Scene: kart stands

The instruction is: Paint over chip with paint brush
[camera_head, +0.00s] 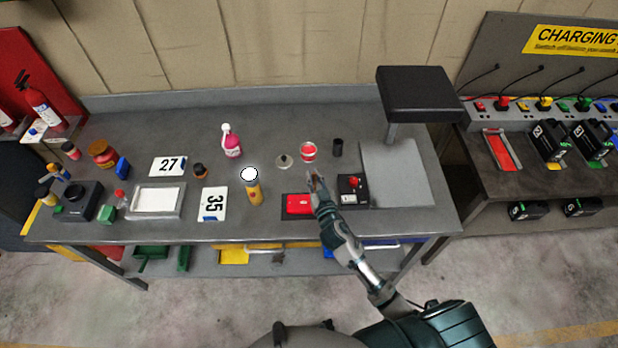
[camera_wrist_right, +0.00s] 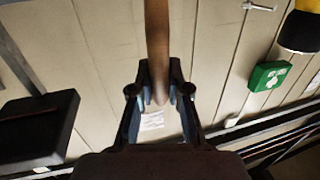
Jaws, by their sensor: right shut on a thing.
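My right gripper (camera_head: 317,184) reaches over the workbench and is shut on the paint brush. In the right wrist view the brush's brown wooden handle (camera_wrist_right: 157,35) stands between the two fingers (camera_wrist_right: 160,95); its bristles are not clear to see. An open can of red paint (camera_head: 308,152) stands just beyond the gripper, with a round lid (camera_head: 284,161) to its left. A red panel (camera_head: 299,204) lies on a dark mat near the bench's front edge, left of my right forearm. My left gripper is out of view.
A black box with a red button (camera_head: 352,190) sits right of my forearm. A dark cup (camera_head: 337,147) is near the can. A black raised block (camera_head: 419,93) overhangs the right.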

